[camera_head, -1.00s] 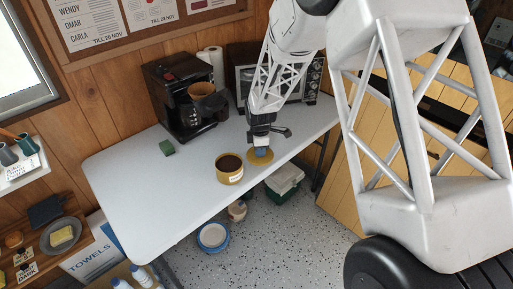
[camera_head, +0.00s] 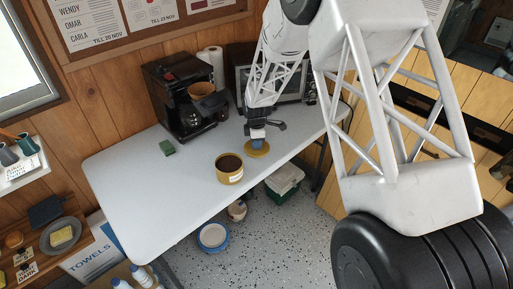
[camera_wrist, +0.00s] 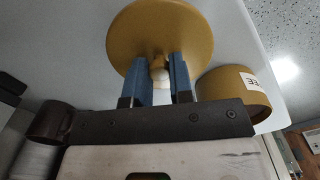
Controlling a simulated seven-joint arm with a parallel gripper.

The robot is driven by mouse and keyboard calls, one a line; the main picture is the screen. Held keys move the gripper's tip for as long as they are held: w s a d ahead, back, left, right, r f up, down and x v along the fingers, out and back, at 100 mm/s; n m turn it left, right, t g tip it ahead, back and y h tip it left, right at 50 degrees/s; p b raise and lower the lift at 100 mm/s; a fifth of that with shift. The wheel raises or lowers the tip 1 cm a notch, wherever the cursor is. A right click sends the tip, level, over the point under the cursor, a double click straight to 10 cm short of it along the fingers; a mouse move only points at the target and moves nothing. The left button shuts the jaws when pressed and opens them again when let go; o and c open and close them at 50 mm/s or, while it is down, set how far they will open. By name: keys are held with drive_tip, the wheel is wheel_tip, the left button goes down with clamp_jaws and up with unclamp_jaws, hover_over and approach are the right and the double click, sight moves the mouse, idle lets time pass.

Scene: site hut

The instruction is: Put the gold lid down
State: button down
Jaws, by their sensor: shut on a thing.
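The gold lid (camera_head: 258,152) is a round disc with a pale knob, over the white table right of the gold canister. In the wrist view the lid (camera_wrist: 128,42) fills the top middle, and my gripper (camera_wrist: 160,72) has its two blue fingers closed on the knob. In the head view my gripper (camera_head: 257,143) points down with the lid under it. I cannot tell whether the lid touches the table. The gold canister (camera_head: 229,176) stands open, with dark contents and a label; it also shows in the wrist view (camera_wrist: 236,88).
A microwave (camera_head: 285,85) stands behind my gripper.

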drive_tip(key=shift+f, duration=1.45)
drive_tip(key=shift+f, duration=0.15)
drive_tip(key=c, duration=1)
unclamp_jaws()
wheel_tip(320, 180, up, 12)
drive_tip(key=shift+r, duration=0.15)
